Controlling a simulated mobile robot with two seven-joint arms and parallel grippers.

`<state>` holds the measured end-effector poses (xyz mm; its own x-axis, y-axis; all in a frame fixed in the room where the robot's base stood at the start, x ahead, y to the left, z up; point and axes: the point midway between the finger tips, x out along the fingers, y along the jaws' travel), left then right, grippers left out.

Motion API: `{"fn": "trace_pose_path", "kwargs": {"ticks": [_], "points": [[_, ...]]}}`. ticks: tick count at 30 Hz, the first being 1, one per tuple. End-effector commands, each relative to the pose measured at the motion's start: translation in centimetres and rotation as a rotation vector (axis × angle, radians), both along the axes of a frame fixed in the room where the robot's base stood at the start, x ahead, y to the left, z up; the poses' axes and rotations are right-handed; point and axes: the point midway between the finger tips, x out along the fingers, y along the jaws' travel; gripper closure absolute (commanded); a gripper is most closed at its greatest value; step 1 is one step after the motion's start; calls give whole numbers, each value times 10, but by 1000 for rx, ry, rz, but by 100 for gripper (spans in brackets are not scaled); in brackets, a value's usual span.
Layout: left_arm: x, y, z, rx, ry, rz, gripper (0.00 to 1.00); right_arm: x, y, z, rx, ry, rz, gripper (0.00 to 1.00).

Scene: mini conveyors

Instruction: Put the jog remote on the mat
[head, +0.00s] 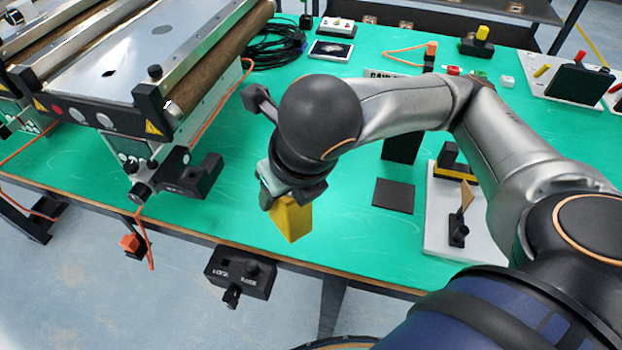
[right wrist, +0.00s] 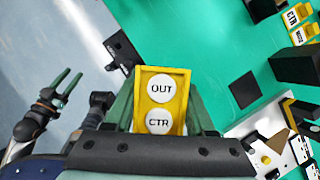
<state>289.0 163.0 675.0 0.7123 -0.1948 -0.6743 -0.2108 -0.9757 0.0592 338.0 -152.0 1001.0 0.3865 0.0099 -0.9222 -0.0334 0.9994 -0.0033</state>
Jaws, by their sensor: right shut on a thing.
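The jog remote is a yellow box (head: 292,219) in the head view. Its face, with two round white buttons marked OUT and CTR (right wrist: 161,88), shows in the right wrist view. My right gripper (head: 285,192) is shut on it and holds it near the table's front edge, left of the mat. The fingers sit on both sides of the remote in the right wrist view. The mat, a small dark square (head: 393,196), lies bare on the green table and also shows in the right wrist view (right wrist: 244,90). My left gripper (right wrist: 62,92) is open and empty at the left of the right wrist view.
A mini conveyor (head: 150,70) stands at the left. A black box (head: 400,148) stands behind the mat, and a white board (head: 437,225) with fixtures lies to its right. A black switch box (head: 240,272) is at the front edge. Green surface around the mat's left is clear.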

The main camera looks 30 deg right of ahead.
Motion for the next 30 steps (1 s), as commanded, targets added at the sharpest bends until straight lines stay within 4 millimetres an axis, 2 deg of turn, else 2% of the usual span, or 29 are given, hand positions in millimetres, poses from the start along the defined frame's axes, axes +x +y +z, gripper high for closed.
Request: {"fn": "trace_pose_path", "kwargs": {"ticks": [5,8,19,21,25,30], "points": [[0,0,-1,0,-1,-1,50,0,0,1,2,2,-98,100],[1,-1,-5,-1,0,-2,50,5,-7,-5,4,6,-118,100],[8,-16,-25,-18,3,-31,50,54,-62,-42,5,9,-118,100],[11,-19,-23,-21,1,-38,50,63,-74,-51,0,11,-119,100],[13,-23,-20,-27,-6,-44,50,76,-88,-73,-1,10,-116,100],[11,-24,-22,-26,1,-47,50,85,-96,-86,2,4,-112,100]]}}
